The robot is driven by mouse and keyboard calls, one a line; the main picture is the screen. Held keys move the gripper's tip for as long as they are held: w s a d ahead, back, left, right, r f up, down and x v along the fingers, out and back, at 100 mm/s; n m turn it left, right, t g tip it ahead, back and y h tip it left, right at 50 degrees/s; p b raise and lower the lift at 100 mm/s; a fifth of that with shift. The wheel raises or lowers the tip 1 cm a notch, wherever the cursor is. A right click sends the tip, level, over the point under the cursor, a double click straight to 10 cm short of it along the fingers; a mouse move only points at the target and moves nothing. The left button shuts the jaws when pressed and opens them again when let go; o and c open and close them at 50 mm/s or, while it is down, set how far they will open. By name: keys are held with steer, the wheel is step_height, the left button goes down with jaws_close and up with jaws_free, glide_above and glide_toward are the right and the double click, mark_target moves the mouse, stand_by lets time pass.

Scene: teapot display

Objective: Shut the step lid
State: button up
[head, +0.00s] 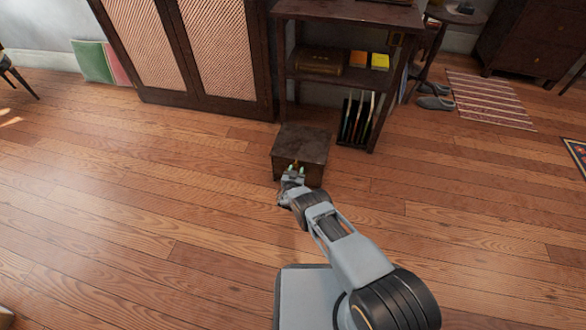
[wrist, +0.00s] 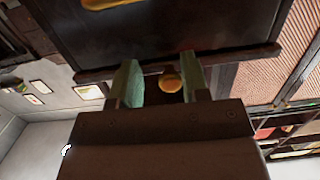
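The step (head: 308,143) is a small dark wooden box on the floor in front of the open shelf in the head view. I cannot tell there how far its lid stands from shut. In the wrist view a dark panel with a brown edge (wrist: 90,75) fills the top, and a small brass knob (wrist: 170,80) shows at that edge. My gripper (head: 295,169) is at the near front of the step. In the wrist view its two green-padded fingers (wrist: 159,80) stand apart, one on each side of the knob, with visible gaps.
A dark open shelf (head: 350,84) stands right behind the step, with a woven-panel cabinet (head: 222,45) to its left. A yellow shape (wrist: 110,4) shows at the top of the wrist view. The wooden floor around the step is clear to the left and right.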

steer(key=shift+o, duration=1.2)
steer(key=shift+d, duration=0.25)
steer(key=shift+a+r, duration=0.15)
steer(key=p+v, duration=0.7)
steer(key=v, duration=0.6)
steer(key=shift+s, duration=0.35)
steer(key=shift+a, duration=0.1)
